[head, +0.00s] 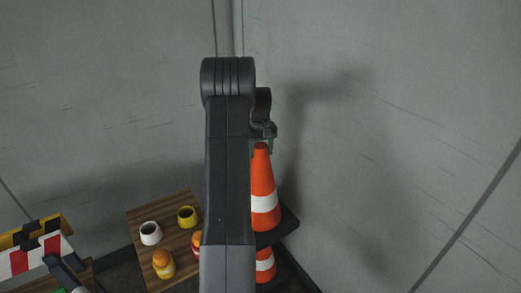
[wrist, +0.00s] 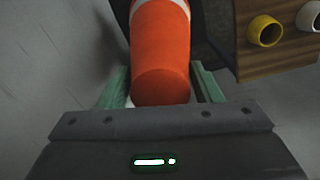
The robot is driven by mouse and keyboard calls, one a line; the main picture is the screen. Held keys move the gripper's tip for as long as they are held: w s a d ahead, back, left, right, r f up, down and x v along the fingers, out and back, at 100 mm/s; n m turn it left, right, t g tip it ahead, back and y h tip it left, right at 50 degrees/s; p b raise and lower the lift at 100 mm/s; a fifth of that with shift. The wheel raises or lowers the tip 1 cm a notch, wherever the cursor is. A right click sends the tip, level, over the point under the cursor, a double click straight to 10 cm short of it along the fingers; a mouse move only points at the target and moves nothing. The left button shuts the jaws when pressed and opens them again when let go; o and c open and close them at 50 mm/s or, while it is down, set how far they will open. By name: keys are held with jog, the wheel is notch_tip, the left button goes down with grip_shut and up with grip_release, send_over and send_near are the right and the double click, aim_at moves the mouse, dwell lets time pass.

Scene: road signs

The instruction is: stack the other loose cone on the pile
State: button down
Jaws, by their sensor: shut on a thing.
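My gripper (head: 263,140) is shut on the top of an orange cone (head: 264,185) with a white band and a dark square base. The cone is upright. In the wrist view the orange tip (wrist: 161,60) sits between the greenish fingers of my gripper (wrist: 158,88). Below the held cone, another orange and white cone (head: 265,265) shows partly in the head view. My arm and the held cone's base hide much of it. I cannot tell whether the two cones touch.
A wooden table (head: 150,205) at lower left carries a white cup (head: 150,233), a yellow cup (head: 187,216) and orange-yellow items (head: 163,264). A striped barrier (head: 38,250) stands at far left. Grey walls (head: 400,120) meet close behind the cones.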

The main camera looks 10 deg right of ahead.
jog(key=shift+f+b, duration=12.95)
jog(key=shift+f, duration=8.9)
jog(key=c, duration=0.6)
grip_release()
jog(key=shift+o, duration=1.1)
notch_tip(320, 180, up, 14)
jog(key=p, duration=0.1)
